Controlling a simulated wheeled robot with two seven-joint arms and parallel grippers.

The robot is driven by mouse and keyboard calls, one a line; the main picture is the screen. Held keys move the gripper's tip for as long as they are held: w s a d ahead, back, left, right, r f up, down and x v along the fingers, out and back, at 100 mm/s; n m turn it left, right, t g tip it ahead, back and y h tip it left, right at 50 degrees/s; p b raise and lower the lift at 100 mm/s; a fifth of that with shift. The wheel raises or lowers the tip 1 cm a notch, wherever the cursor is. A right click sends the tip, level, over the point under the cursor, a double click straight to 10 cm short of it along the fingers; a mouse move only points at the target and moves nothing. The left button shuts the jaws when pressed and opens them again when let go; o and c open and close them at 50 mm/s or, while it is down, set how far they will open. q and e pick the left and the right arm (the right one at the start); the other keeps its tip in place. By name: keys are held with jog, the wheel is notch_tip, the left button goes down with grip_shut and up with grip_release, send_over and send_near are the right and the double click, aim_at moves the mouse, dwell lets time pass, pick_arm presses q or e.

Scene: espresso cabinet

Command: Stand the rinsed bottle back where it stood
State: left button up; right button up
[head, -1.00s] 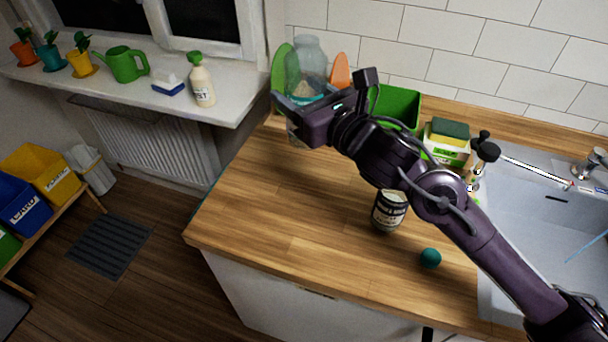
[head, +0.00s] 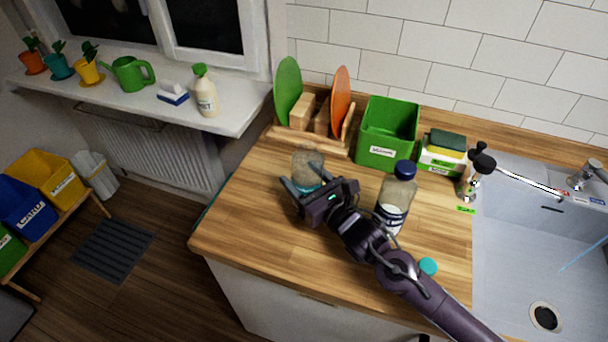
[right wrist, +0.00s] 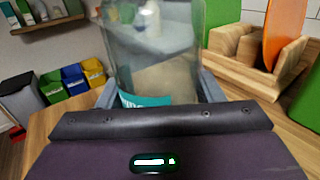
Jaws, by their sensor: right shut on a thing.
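A clear see-through bottle (head: 308,160) with a teal label is upright at the left part of the wooden counter. My right gripper (head: 305,188) is shut on it. In the right wrist view the bottle (right wrist: 155,55) fills the space between the two fingers, and a pale sandy patch shows through it. Its base is hidden, so I cannot tell whether it touches the counter. A second bottle (head: 392,205), with a dark blue cap and a white label, stands on the counter beside my right arm. A teal round lid (head: 428,266) lies nearer the front. My left gripper is not in view.
A wooden rack (head: 322,140) with green and orange boards stands behind the held bottle. A green bin (head: 388,135), a sponge holder (head: 442,155) and the sink (head: 530,245) lie to the right. The counter's left front is clear.

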dwell(0.3)
jog(key=o, duration=1.4)
jog(key=shift+f, duration=0.2)
jog(key=shift+r, duration=0.25)
jog(key=b+v, duration=0.1)
jog(key=v, duration=0.4)
jog(key=b+v, duration=0.2)
jog(key=v, duration=0.3)
jog(key=shift+s+d+f, duration=0.2)
jog(key=shift+s+d, duration=0.05)
jog(key=shift+d, duration=0.1)
jog(key=shift+s+d+r, duration=0.1)
jog(key=shift+s+d, duration=0.25)
jog(key=shift+s, duration=0.2)
